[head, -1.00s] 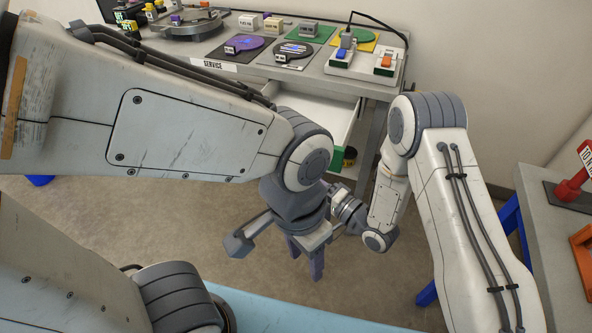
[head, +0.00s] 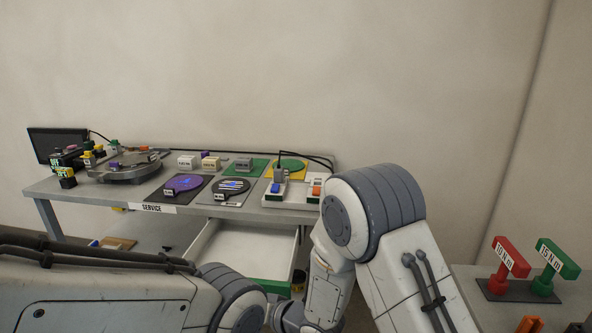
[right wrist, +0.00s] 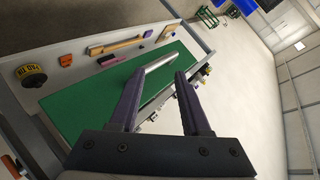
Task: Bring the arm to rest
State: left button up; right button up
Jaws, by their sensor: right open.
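My right gripper (right wrist: 161,72) shows in the right wrist view, with its two dark purple fingers apart. No object is seen held between them. Behind the fingers is a green panel (right wrist: 85,105) with a silver bar (right wrist: 159,59) near its far end. In the head view my right arm (head: 375,225) is bent at the lower right and its gripper is out of sight. My left arm (head: 100,290) lies along the bottom left edge. Its gripper is not in view.
The service bench (head: 80,203) stands ahead with a turntable device (head: 128,170), coloured pads and a switch box (head: 290,193). Its white drawer (head: 240,245) is open. Red (head: 505,262) and green (head: 555,262) labelled handles stand on the right table (head: 470,285).

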jog(key=s+d+r+n+g+h+p, duration=0.2)
jog(key=s+d+r+n+h+p, duration=0.15)
jog(key=s+d+r+h, duration=0.6)
jog(key=s+d+r+n+g+p, duration=0.1)
jog(key=s+d+r+g+p, duration=0.1)
jog(key=s, duration=0.6)
jog(key=s+d+r+n+g+p, duration=0.1)
jog(key=s+d+r+g+p, duration=0.1)
jog(key=s+d+r, duration=0.3)
jog(key=s+r+g, duration=0.1)
jog(key=s+r, duration=0.1)
jog(key=s, duration=0.1)
jog(key=shift+s+d+r+n, duration=0.15)
jog(key=shift+s+d+n, duration=0.05)
jog(key=shift+s+n, duration=0.15)
jog(key=shift+d, duration=0.15)
